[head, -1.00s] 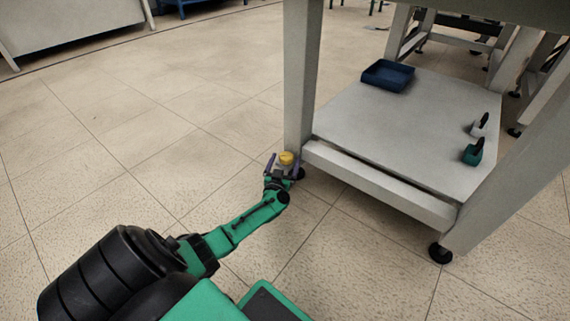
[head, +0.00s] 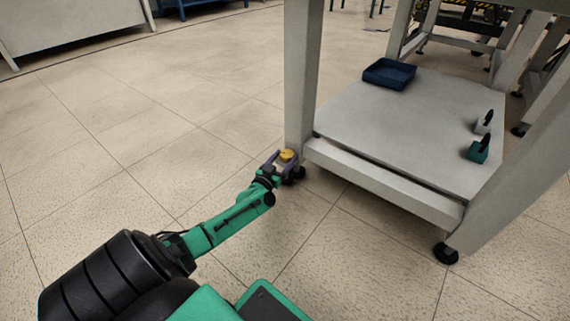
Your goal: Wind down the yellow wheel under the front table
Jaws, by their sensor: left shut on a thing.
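The yellow wheel (head: 287,155) sits low at the foot of the near left leg of the front table (head: 385,183), just above a black caster (head: 298,174). My left gripper (head: 284,157) reaches it from the front left, close to the floor. Its purple-grey fingers stand on both sides of the wheel and are shut on it. Part of the wheel's side is hidden by the fingers. My right gripper is not in view.
Another black caster (head: 445,253) stands at the near right leg. The tiled floor at the left is clear.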

